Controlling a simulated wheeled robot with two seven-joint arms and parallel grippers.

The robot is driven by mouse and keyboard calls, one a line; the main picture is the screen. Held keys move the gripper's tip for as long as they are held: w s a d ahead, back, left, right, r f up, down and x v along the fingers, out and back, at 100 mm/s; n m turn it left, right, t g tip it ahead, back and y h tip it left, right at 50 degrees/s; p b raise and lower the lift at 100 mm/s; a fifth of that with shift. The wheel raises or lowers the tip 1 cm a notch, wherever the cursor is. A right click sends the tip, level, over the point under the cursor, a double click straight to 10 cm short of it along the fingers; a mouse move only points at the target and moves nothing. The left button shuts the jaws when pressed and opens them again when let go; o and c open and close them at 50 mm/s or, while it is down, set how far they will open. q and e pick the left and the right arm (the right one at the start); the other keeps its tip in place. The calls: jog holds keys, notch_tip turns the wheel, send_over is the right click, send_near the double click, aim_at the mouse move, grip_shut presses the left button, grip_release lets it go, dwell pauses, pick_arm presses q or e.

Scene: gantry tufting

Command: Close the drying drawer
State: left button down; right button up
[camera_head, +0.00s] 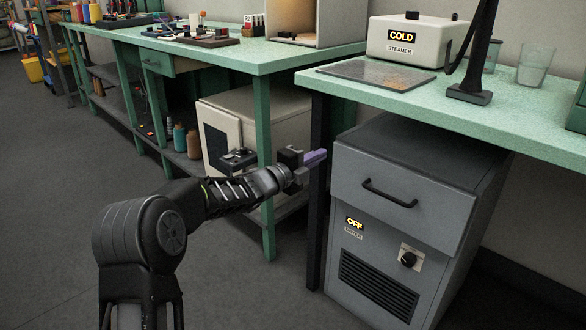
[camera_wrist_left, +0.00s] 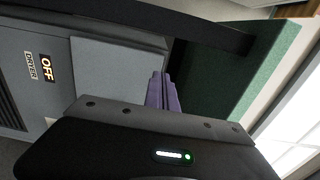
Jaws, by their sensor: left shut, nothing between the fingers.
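The drying drawer (camera_head: 395,195) is the grey top front of the dryer cabinet under the right bench, with a dark bar handle (camera_head: 389,194). In the left wrist view a plain grey panel (camera_wrist_left: 110,70), seemingly the drawer front, lies left of the fingers. My left gripper (camera_head: 316,157) has its purple fingers shut with nothing between them, left of the drawer's upper left edge near the dark bench leg. The fingers also show in the wrist view (camera_wrist_left: 163,92). My right gripper is out of view.
The green bench top (camera_head: 420,108) overhangs the dryer, with a steamer (camera_head: 405,50) on it. A dark bench leg (camera_head: 319,200) stands beside the dryer. A white cabinet (camera_head: 220,130) stands behind my left forearm. The floor in front is clear.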

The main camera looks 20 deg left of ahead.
pick_arm(q)
jog(key=p+v, duration=0.1)
jog(key=v, duration=0.6)
jog(key=shift+s+a, duration=0.15)
jog(key=shift+s, duration=0.2)
